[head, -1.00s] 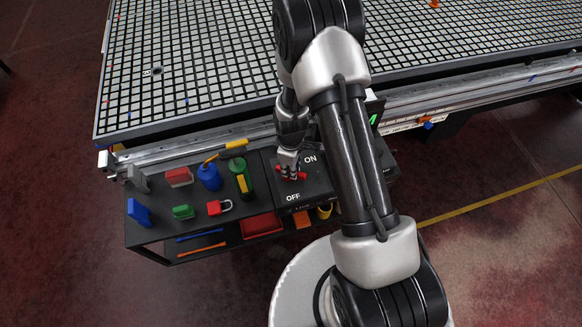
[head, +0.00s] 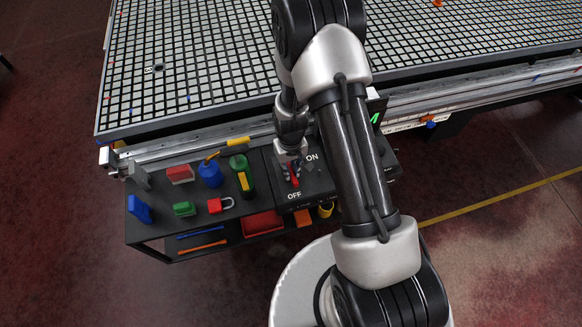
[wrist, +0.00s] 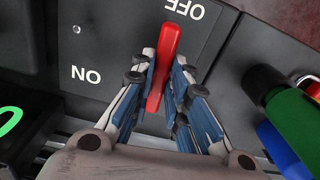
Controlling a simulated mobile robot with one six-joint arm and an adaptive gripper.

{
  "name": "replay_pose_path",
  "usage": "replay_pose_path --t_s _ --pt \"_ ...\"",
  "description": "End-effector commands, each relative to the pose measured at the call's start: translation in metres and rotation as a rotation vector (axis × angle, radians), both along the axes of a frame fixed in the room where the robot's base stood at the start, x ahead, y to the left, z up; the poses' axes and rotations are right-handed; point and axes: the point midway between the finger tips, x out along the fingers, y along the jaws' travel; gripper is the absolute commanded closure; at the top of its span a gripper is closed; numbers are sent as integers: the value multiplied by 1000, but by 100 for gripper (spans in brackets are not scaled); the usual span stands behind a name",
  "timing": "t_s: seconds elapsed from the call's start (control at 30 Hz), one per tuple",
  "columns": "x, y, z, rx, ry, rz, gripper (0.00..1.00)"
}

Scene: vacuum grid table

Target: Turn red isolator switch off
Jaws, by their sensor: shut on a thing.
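The red isolator switch handle (head: 295,178) sits on a dark panel (head: 318,183) marked ON and OFF. In the head view it runs up and down, its lower end towards OFF. In the wrist view the red handle (wrist: 167,50) is a long bar whose top end lies close to the OFF label, with ON off to the left. My gripper (head: 290,170) is over the switch from above. In the wrist view my gripper (wrist: 163,80) is shut on the handle, with fingers on both sides. Part of the handle is hidden between the fingers.
Left of the panel, a dark shelf (head: 165,228) carries a blue bottle (head: 210,174), a green-and-yellow item (head: 243,176), a red padlock (head: 216,206) and several coloured blocks. The grid table (head: 200,90) is behind. A black box with a green mark (head: 375,112) stands right of the arm.

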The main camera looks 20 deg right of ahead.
Motion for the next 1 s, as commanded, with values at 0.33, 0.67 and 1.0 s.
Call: replay_pose_path --t_s 0.33,0.67,1.0 --pt "0 1 0 0 -1 -100 100" --pt "1 1 0 0 -2 -112 100" --pt "0 1 0 0 -1 -110 71"
